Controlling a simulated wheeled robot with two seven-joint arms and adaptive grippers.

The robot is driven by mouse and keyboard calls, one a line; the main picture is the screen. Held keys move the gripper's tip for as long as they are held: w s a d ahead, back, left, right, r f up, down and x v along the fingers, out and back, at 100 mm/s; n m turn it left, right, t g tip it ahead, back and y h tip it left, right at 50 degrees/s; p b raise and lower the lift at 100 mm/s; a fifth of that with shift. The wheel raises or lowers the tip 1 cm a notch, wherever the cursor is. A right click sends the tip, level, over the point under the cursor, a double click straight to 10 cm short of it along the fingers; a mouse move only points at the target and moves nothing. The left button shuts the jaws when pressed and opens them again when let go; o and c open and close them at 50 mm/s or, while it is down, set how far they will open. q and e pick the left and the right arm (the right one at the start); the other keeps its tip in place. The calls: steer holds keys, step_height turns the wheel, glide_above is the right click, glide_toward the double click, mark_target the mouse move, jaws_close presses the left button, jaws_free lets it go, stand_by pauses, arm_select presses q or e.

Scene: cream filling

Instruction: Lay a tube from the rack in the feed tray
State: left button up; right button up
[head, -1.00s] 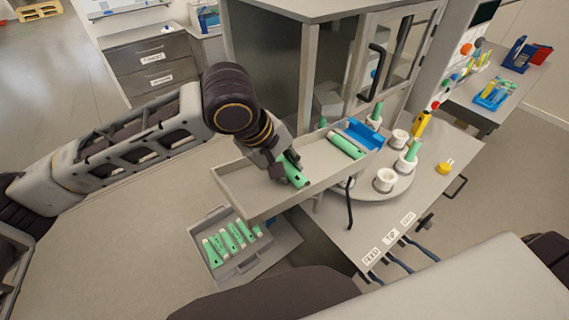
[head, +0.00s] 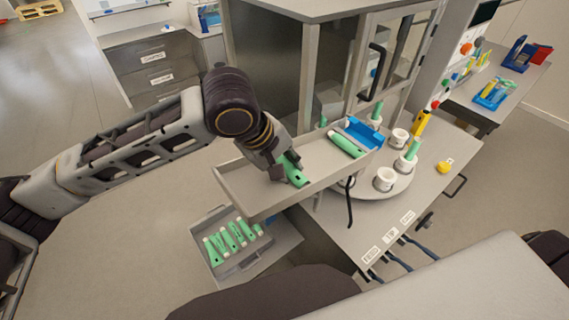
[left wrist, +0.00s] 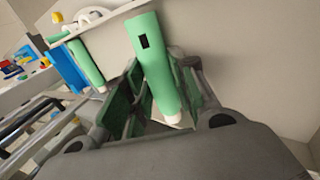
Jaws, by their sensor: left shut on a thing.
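My left gripper (head: 283,172) is shut on a green tube (head: 297,178). The tube is low over or in the long grey feed tray (head: 243,188); I cannot tell whether it touches the floor. In the left wrist view this tube (left wrist: 155,65) sits between the finger pads, its pale end toward the palm. A second green tube (head: 347,145) lies at the tray's far right end, beside a blue part (head: 359,131). Several green tubes lie in a lower grey rack (head: 241,268) in front of the tray. My right gripper is not in view.
A round turntable with white cups (head: 385,179) and upright green tubes (head: 414,148) stands right of the tray. A cabinet with a dark door handle (head: 377,70) rises behind. A yellow knob (head: 444,167) is on the bench. The tray's left half is bare.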

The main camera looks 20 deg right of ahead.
arm_select(q)
steer(key=shift+s+a+f, duration=0.1)
steer(key=shift+s+f, duration=0.1)
steer(key=shift+f, duration=0.45)
steer(key=shift+c, duration=0.5)
steer(key=o, duration=0.9)
steer(key=shift+o, duration=0.7)
steer(key=shift+w+d, duration=0.25)
steer(key=shift+r, duration=0.15)
steer(key=shift+s+a, duration=0.1)
steer(key=shift+a, duration=0.05)
steer(key=shift+r, duration=0.15)
steer(key=shift+r+p, duration=1.25)
steer(key=shift+p, duration=0.15)
steer(key=shift+r, duration=3.25)
